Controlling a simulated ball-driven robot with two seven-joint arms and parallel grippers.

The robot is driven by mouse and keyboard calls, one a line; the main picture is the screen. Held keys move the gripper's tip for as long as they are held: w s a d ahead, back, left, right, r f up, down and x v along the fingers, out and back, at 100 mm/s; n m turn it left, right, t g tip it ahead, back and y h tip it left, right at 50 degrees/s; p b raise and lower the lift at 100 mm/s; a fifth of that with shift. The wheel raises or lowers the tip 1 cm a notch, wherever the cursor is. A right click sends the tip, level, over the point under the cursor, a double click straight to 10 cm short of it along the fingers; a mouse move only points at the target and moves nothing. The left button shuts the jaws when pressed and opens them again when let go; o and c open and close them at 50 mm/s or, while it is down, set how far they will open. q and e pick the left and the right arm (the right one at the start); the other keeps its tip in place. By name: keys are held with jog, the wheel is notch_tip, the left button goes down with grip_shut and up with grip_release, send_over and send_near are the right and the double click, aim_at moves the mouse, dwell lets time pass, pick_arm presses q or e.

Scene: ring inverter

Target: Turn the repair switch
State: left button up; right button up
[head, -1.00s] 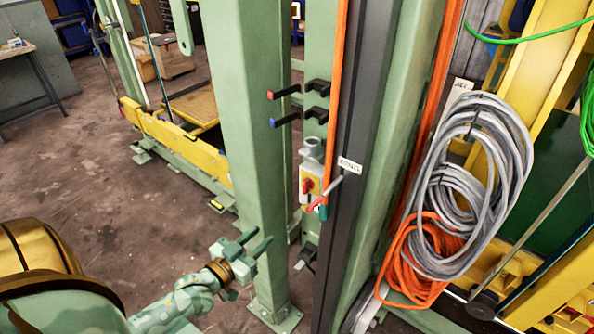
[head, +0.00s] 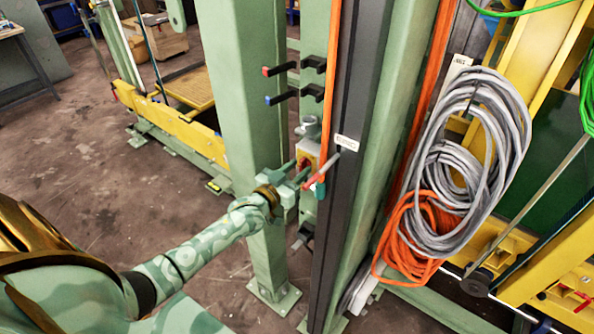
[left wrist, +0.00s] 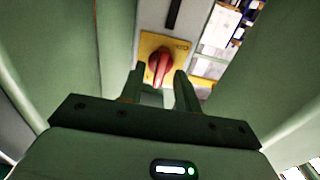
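The repair switch is a red rotary knob on a yellow plate, fixed to a green post. In the left wrist view the red knob (left wrist: 159,66) sits just beyond and between my fingertips, on the yellow plate (left wrist: 150,45). In the head view the switch (head: 306,160) is partly hidden by my left gripper (head: 297,171). My left gripper is open, its two fingers (left wrist: 158,80) apart on either side of the knob's lower end. I cannot tell whether they touch it. My right gripper does not show.
Two black levers with red and blue tips (head: 280,69) stick out above the switch. A red-tipped rod (head: 314,183) lies close to its right. Coiled grey cable (head: 490,110) and orange cable (head: 405,240) hang farther right. A broad green post (head: 240,100) stands left of the switch.

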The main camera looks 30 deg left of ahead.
pick_arm(q)
jog(key=shift+w, duration=0.1)
grip_shut()
dwell(0.3)
jog(key=n+p, duration=0.1)
jog(key=n, duration=0.2)
jog(key=shift+r+n+p, duration=0.1)
jog(key=shift+n+p, duration=0.2)
jog(key=shift+n, duration=0.1)
jog(key=n, duration=0.3)
jog(key=shift+a+n+p, duration=0.1)
jog(key=shift+n+p, duration=0.2)
jog(key=n, duration=1)
jog(key=shift+a+f+b, duration=0.15)
jog(key=shift+f+b, duration=0.15)
jog(key=shift+b, duration=0.1)
jog(key=shift+n, duration=0.4)
